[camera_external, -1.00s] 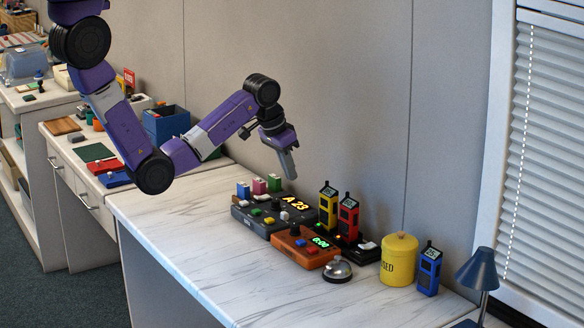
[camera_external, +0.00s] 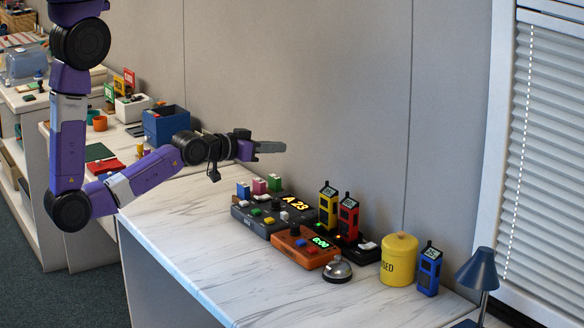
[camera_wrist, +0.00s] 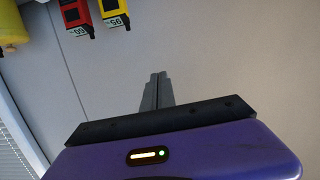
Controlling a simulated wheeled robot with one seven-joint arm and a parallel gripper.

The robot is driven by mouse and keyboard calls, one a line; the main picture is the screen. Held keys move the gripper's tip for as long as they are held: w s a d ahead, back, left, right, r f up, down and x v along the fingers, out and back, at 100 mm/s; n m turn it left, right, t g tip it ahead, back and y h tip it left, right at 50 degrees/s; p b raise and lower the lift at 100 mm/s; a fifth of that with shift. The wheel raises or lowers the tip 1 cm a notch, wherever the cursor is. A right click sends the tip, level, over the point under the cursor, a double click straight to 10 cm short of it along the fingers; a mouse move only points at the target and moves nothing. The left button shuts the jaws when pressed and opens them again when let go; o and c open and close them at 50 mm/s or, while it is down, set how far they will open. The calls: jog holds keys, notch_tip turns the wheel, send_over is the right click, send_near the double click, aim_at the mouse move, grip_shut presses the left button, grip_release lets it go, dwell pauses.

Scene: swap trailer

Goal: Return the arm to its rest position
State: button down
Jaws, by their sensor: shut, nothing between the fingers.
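My gripper (camera_external: 270,147) is shut and empty. In the external view it points to the right, roughly level, in the air above the back of the marble counter (camera_external: 180,243), close to the grey wall. My purple arm is bent low at the left, its elbow beside the counter's left edge. In the wrist view the closed fingers (camera_wrist: 157,90) stand against the bare wall. Nothing touches the gripper.
Below stand a dark console (camera_external: 262,222), an orange console (camera_external: 300,249), yellow (camera_external: 327,207) and red (camera_external: 347,216) handheld devices, a bell (camera_external: 337,270), a yellow canister (camera_external: 398,262) and a blue device (camera_external: 429,271). A blue bin (camera_external: 165,125) stands behind the arm. The counter's front left is clear.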

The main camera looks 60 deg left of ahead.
jog(key=s+a+g, duration=0.1)
jog(key=s, duration=3.3)
jog(key=shift+s+r+b, duration=0.2)
jog(key=shift+r+b, duration=0.1)
jog(key=shift+r, duration=0.15)
dwell(0.4)
